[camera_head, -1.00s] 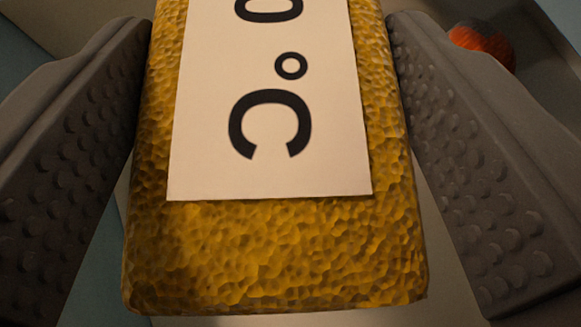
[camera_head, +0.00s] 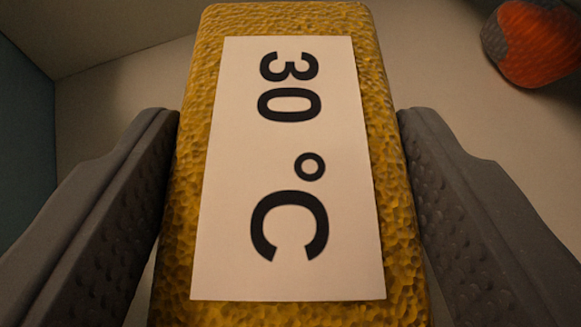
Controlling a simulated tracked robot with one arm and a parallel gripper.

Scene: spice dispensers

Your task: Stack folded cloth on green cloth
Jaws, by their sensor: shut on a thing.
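A yellow, rough-textured block (camera_head: 193,130) with a white label (camera_head: 240,120) reading "30 °C" fills the middle of the view. It looks like the folded cloth, though its surface resembles sponge. My gripper (camera_head: 288,115) is shut on it, with one grey studded finger along each side. The block's near end runs out of the bottom of the picture. No green cloth shows in this view.
An orange and grey rounded object (camera_head: 535,45) lies at the upper right on a pale surface (camera_head: 450,75). Pale walls (camera_head: 100,25) meet at a corner at the upper left, beside a blue-green face (camera_head: 25,140).

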